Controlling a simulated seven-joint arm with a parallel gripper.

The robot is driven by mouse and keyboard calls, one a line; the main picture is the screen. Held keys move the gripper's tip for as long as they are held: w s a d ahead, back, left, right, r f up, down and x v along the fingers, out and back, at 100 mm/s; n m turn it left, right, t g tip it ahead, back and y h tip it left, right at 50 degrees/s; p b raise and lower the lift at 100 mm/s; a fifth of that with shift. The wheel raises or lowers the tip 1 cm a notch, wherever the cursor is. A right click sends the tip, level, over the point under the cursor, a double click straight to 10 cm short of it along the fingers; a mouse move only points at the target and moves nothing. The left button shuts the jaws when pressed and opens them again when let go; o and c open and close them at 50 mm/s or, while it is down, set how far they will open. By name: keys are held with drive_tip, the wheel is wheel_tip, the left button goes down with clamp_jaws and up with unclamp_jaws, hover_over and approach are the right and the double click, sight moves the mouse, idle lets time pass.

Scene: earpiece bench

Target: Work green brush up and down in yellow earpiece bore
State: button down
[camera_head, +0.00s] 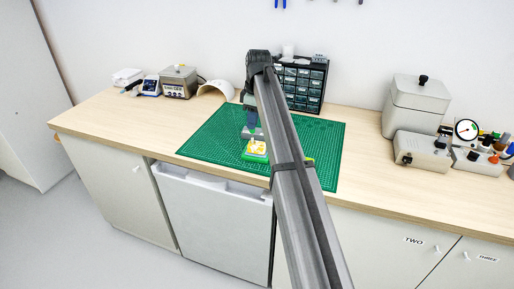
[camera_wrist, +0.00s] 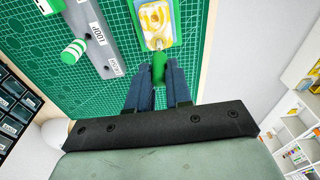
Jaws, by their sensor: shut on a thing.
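The yellow earpiece (camera_head: 256,147) sits in a green holder (camera_head: 253,158) on the green cutting mat (camera_head: 325,150). In the wrist view the earpiece (camera_wrist: 168,14) shows its yellow and white swirled surface at the top middle. My gripper (camera_head: 252,131) is above the mat, close to the earpiece. In the wrist view its blue fingers (camera_wrist: 159,82) are shut on the green brush (camera_wrist: 160,66), which lies in line with the earpiece's near end. The brush tip is hidden, so I cannot tell whether it is inside the bore.
A grey tool rack (camera_wrist: 98,28) with labels holds a green-and-white striped tool (camera_wrist: 74,50) beside the earpiece. A drawer cabinet (camera_head: 303,86) stands at the mat's back edge. Boxes (camera_head: 178,81) stand at left, a grey canister (camera_head: 416,105) at right. The mat's left part is clear.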

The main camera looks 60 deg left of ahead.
drive_tip(key=shift+f, duration=1.15)
idle(2.0)
drive_tip(key=shift+r, duration=0.75)
idle(2.5)
drive_tip(key=shift+r, duration=3.4)
